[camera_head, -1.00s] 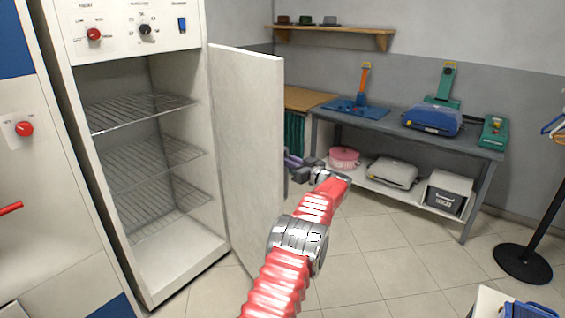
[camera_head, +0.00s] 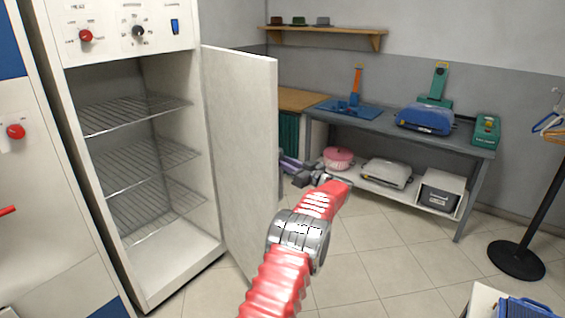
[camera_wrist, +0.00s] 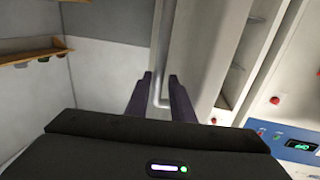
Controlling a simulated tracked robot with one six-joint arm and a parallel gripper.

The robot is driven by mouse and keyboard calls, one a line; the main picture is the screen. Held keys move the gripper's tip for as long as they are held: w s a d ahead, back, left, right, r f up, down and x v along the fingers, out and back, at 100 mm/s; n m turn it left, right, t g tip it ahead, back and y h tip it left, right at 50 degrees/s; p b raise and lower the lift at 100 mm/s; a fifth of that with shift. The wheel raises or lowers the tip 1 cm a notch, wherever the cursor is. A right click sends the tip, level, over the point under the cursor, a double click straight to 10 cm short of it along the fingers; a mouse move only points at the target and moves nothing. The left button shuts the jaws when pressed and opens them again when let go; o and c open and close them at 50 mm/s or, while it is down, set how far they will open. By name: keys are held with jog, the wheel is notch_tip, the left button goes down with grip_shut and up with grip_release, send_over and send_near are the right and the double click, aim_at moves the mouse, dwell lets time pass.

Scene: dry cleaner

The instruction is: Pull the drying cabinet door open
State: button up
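The drying cabinet (camera_head: 165,258) stands at the left, with its tall white door (camera_head: 238,150) swung wide open on its right side. The door's grey bar handle (camera_wrist: 162,50) shows in the wrist view, running down between my fingers and bending towards the door near its lower end. My gripper (camera_wrist: 161,82) has its two dark fingers close on either side of this bar and looks shut on it. In the head view my gripper (camera_head: 290,167) is at the door's outer edge, its fingertips partly hidden behind the door.
Wire shelves (camera_head: 140,165) show inside the cabinet. A grey worktable (camera_head: 400,130) with equipment stands along the back wall. A black coat stand (camera_head: 517,260) is at the right. The tiled floor (camera_head: 380,260) between is clear.

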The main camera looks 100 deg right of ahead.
jog(key=v, duration=1.1)
jog(key=shift+c, duration=0.5)
